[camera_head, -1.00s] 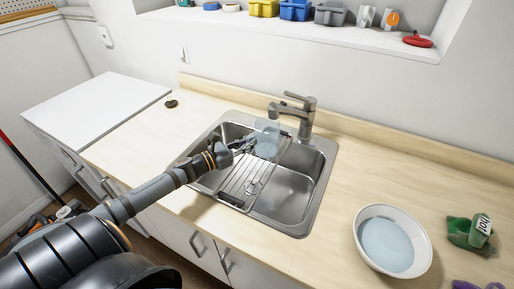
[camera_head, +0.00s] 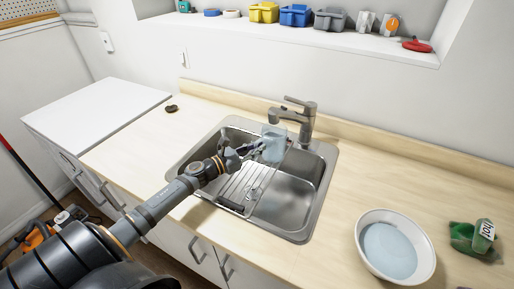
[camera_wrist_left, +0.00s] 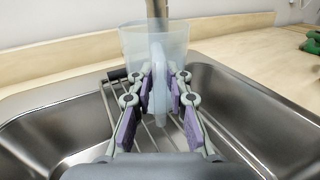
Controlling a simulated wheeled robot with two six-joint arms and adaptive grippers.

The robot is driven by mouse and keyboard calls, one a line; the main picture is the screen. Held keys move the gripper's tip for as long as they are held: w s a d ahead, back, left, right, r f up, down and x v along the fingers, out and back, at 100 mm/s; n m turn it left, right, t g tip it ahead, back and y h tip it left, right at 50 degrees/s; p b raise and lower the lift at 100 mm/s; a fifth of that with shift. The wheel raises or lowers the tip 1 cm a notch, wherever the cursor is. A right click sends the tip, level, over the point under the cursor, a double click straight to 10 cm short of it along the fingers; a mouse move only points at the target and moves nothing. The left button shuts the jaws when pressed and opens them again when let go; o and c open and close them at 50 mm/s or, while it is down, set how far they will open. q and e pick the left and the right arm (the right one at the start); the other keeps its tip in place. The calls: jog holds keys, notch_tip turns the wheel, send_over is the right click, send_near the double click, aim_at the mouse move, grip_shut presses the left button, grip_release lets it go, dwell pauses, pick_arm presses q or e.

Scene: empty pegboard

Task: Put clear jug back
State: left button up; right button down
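The clear jug (camera_head: 273,143) is pale, translucent and upright at the back of the sink, in front of the tap, over the wire rack. It also shows in the left wrist view (camera_wrist_left: 140,45), its handle (camera_wrist_left: 158,85) facing my gripper. My left gripper (camera_head: 257,149) reaches in from the left at the jug's near side. In the left wrist view its two purple-padded fingers (camera_wrist_left: 161,92) stand apart on either side of the handle, with small gaps showing. Whether the jug's base touches the rack is hard to tell. My right gripper is out of view.
The metal sink (camera_head: 290,205) has a drying rack (camera_head: 243,186) on its left and a tap (camera_head: 308,120) behind. A white bowl (camera_head: 428,262) and a green item (camera_head: 463,236) are on the counter at right. A shelf (camera_head: 340,33) above holds boxes.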

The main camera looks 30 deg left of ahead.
pick_arm(q)
jog(key=shift+o, duration=1.2)
jog(key=shift+r, duration=0.2)
jog(key=shift+s+a+f, duration=0.15)
jog(key=shift+s+a, duration=0.1)
jog(key=shift+s, duration=0.25)
jog(key=p+v, duration=0.2)
jog(key=v, duration=0.1)
jog(key=p+v, duration=0.2)
jog(key=v, duration=0.1)
jog(key=p+v, duration=0.2)
jog(key=v, duration=0.2)
jog(key=shift+r+p, duration=0.35)
jog(key=shift+s+a+f, duration=0.25)
jog(key=shift+s, duration=0.15)
